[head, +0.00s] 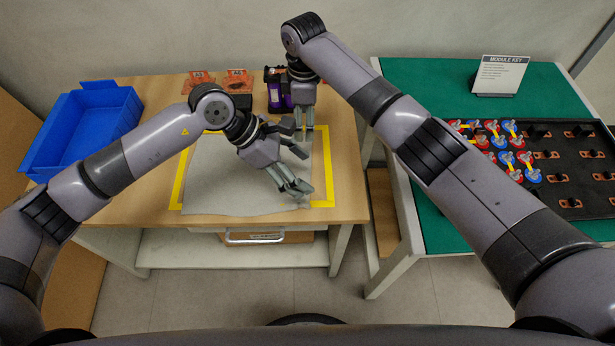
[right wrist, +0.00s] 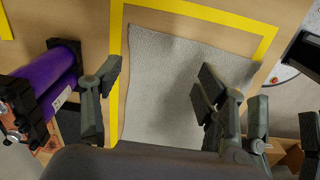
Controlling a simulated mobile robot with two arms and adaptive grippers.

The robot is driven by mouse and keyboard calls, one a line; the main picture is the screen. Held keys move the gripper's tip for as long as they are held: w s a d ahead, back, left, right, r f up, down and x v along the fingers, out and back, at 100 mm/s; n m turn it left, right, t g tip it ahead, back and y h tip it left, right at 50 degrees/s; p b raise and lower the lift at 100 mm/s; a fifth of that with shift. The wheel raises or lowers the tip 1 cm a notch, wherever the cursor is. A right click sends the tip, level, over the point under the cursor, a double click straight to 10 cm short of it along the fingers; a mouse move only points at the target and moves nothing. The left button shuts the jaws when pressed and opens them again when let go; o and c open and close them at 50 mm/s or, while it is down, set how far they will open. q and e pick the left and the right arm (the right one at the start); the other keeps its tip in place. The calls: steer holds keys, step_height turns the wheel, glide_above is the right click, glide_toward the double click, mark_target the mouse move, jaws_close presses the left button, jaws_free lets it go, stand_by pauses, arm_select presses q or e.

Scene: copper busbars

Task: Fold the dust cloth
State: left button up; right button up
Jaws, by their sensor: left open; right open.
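The grey dust cloth (head: 215,180) lies spread out and looks mostly flat on the wooden table, within a yellow tape outline (head: 328,165). Its front edge covers much of the front tape. It also shows in the right wrist view (right wrist: 165,95). My left gripper (head: 304,170) is open over the cloth's right front part; its lower fingers are close to the cloth, and I cannot tell whether they touch. My right gripper (head: 304,136) is open, pointing down near the cloth's back right corner. Its spread fingers show in the right wrist view (right wrist: 157,82). The arms hide part of the cloth.
A blue bin (head: 85,130) stands at the table's left. Orange parts (head: 238,80) and a purple-and-black object (head: 275,92) stand at the back. A green table (head: 430,90) on the right holds a black tray (head: 560,205) of busbar parts and a sign (head: 499,75).

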arm_select(q)
steer(key=a, duration=0.1)
glide_above(305, 197)
steer(key=a, duration=0.2)
steer(key=shift+y, duration=0.4)
step_height(305, 197, down, 8)
steer(key=shift+a+r, duration=0.1)
steer(key=shift+a, duration=0.05)
arm_select(e)
steer(key=f, duration=0.7)
steer(key=shift+s+a+f, duration=0.1)
steer(key=shift+a+f, duration=0.1)
arm_select(q)
steer(key=shift+f+b, duration=0.4)
steer(key=shift+f, duration=0.4)
arm_select(e)
steer(key=shift+f, duration=0.75)
arm_select(q)
steer(key=shift+f, duration=0.1)
steer(key=shift+w, duration=0.4)
steer(key=shift+c, duration=1.4)
arm_select(e)
steer(key=shift+s, duration=0.4)
steer(key=shift+c, duration=1.4)
arm_select(q)
steer(key=shift+w, duration=0.3)
steer(key=shift+c, duration=1.3)
arm_select(e)
steer(key=shift+s, duration=0.4)
steer(key=shift+c, duration=1.3)
